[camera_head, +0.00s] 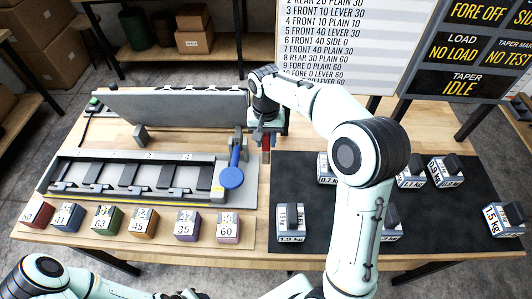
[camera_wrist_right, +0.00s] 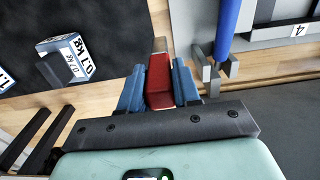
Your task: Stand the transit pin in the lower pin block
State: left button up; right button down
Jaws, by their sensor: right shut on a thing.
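My right gripper (camera_head: 266,141) is shut on a red piece (camera_head: 266,144), which I take to be the transit pin. It hangs at the right end of the grey machine, beside the blue-topped lever. In the right wrist view the red piece (camera_wrist_right: 159,80) sits between the blue fingers of the gripper (camera_wrist_right: 158,88). Its far end tapers to a pale tip. I cannot make out for certain which part is the lower pin block; small grey brackets (camera_wrist_right: 211,70) stand by the blue lever. My left arm enters at the bottom left; its gripper is not clearly shown.
The grey machine has a long plate (camera_head: 180,107) and a slotted tray (camera_head: 130,172) with a blue-topped lever (camera_head: 232,177). Several coloured numbered blocks (camera_head: 142,223) line the front. Several weights (camera_head: 291,222) stand on the black mat (camera_head: 262,190). A panel (camera_head: 335,40) rises behind.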

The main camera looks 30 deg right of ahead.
aim_at(266, 154)
notch_tip(266, 154, down, 7)
jog(key=shift+w+f, duration=0.1)
jog(key=shift+f, duration=0.2)
jog(key=c, duration=1.2)
grip_release()
jog(key=shift+f, duration=0.15)
jog(key=o, duration=0.4)
